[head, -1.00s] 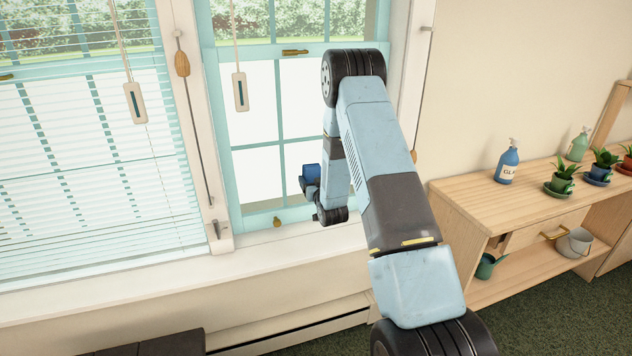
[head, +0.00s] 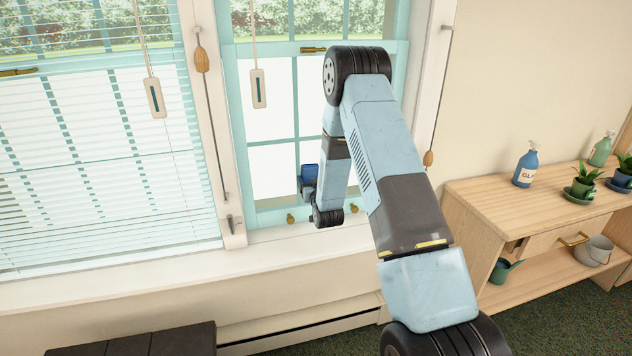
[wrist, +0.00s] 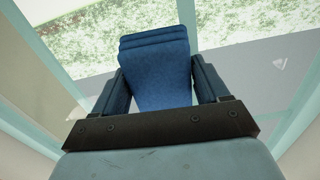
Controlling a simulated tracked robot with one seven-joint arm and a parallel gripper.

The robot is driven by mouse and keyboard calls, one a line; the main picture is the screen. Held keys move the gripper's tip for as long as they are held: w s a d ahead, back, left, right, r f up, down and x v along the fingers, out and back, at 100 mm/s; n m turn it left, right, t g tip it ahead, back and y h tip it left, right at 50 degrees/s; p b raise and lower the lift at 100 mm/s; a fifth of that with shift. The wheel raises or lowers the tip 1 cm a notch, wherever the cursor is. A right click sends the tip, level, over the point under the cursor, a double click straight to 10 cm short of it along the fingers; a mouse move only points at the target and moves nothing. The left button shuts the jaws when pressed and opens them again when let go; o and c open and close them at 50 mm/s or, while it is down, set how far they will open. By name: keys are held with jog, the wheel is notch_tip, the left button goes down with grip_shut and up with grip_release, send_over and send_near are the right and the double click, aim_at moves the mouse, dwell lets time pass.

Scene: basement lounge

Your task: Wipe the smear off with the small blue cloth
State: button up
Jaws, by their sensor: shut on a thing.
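The small blue cloth (wrist: 160,72) fills the space between the two fingers of my gripper (wrist: 162,88) in the wrist view. My gripper is shut on it. In the head view the cloth (head: 310,173) shows as a small blue patch at the arm's end, in front of the lower right window sash (head: 268,216). I cannot tell whether the cloth touches the glass. A small pale mark (wrist: 279,64) shows on the pane at the right of the wrist view; I cannot tell if it is the smear. No smear is clear in the head view.
A window with lowered blinds (head: 100,170) is at the left. A pull cord with a tag (head: 258,88) hangs left of my arm. A wooden shelf (head: 490,192) at the right bears a blue spray bottle (head: 526,167) and potted plants. A dark bench top (head: 140,342) is at bottom left.

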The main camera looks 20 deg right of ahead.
jog(key=shift+a, duration=0.45)
jog(key=shift+s, duration=0.15)
jog(key=shift+s, duration=2.9)
jog(key=shift+s, duration=1.5)
